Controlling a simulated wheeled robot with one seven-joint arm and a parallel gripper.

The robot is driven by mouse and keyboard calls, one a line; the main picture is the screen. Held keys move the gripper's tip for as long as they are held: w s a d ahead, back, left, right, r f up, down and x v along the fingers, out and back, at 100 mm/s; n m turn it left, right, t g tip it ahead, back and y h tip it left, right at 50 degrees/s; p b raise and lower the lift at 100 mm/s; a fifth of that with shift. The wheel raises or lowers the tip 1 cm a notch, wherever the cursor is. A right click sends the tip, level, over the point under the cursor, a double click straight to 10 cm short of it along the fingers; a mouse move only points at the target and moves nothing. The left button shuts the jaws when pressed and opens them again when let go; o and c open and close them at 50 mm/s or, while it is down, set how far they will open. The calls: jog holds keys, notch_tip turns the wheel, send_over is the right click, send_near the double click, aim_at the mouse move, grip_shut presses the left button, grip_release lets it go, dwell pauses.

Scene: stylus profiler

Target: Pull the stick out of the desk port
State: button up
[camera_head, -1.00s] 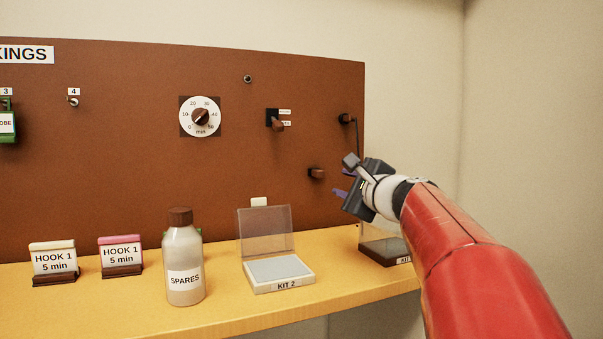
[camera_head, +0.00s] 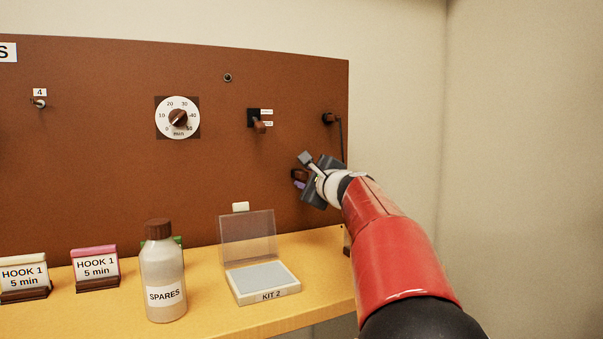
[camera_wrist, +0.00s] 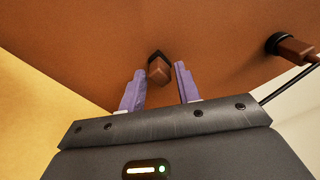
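The stick, a short brown block (camera_wrist: 158,72), sits in a small black port on the brown board. In the head view the stick (camera_head: 298,174) is partly hidden by my gripper (camera_head: 300,184). In the wrist view my gripper (camera_wrist: 160,88) is open, its two purple fingers apart. The stick shows ahead, in the gap between the fingertips. I see no finger touching it, and the remaining depth is hard to tell.
A brown plug (camera_head: 330,118) with a hanging black cable is up and right of the port; it also shows in the wrist view (camera_wrist: 290,48). A switch (camera_head: 259,126) is above left. Below are the open KIT 2 box (camera_head: 265,296) and SPARES bottle (camera_head: 164,275).

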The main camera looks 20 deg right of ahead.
jog(key=shift+w, duration=0.35)
dwell(0.4)
grip_shut()
